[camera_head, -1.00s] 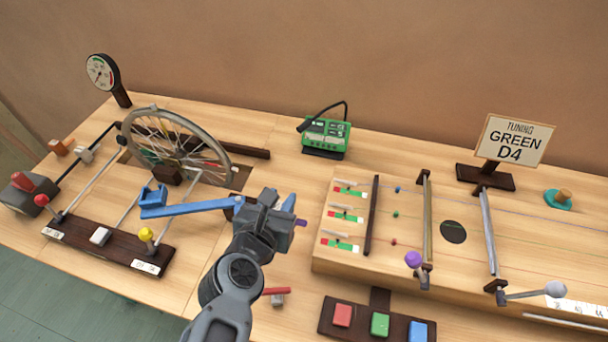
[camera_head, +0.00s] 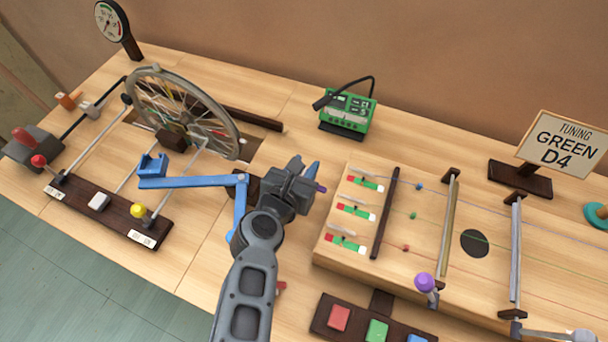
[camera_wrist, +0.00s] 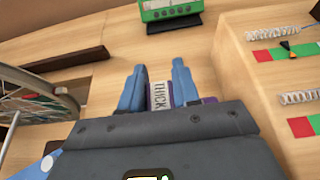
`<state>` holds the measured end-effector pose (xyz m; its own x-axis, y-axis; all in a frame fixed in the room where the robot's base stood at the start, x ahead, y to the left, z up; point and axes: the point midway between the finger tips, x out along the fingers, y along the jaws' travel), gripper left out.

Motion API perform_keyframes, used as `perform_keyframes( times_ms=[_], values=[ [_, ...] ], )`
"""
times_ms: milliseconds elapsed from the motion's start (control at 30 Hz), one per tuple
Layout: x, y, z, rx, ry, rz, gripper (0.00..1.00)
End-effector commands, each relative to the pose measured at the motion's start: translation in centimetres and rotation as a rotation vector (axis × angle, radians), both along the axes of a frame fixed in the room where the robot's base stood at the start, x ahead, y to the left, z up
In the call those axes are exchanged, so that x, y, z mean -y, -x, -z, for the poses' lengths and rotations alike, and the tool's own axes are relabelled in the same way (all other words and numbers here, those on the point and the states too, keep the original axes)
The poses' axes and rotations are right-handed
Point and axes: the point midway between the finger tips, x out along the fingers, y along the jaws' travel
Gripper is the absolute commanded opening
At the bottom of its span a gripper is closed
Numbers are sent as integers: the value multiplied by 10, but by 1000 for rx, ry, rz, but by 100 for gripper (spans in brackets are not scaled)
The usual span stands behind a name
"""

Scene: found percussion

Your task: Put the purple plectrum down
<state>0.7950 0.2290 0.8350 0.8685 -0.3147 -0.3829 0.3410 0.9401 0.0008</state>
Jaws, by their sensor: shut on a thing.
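My gripper (camera_head: 312,172) has blue fingertips and is over the table, just left of the wooden string box. In the wrist view, my gripper (camera_wrist: 159,80) is shut on the purple plectrum (camera_wrist: 159,97), which carries a white label reading "THICK". Purple edges show beside the fingers, and the lower part is hidden by the gripper body. In the head view only a small purple bit of the plectrum (camera_head: 321,188) shows beyond the fingers. I cannot tell how high it is above the table.
The string box (camera_head: 330,240) stands close on the right, with springs and a purple-knobbed crank (camera_head: 424,283). A blue jointed arm (camera_head: 195,182) and a spoked wheel (camera_head: 150,75) are on the left. A green device (camera_head: 347,112) stands behind. Bare table lies between them.

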Motion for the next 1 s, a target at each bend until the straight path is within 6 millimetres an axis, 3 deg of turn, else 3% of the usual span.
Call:
perform_keyframes(
  times_ms=[200, 667, 700, 933, 1000],
  values=[
    [1, 0, 30, -1, 4, -3, 2],
    [1, 0, 37, 0, 0, 1, 2],
    [1, 0, 35, 0, 0, 0, 35],
    [1, 0, 35, 0, 1, 1, 57],
    [1, 0, 35, 0, 1, 1, 57]
  ],
)
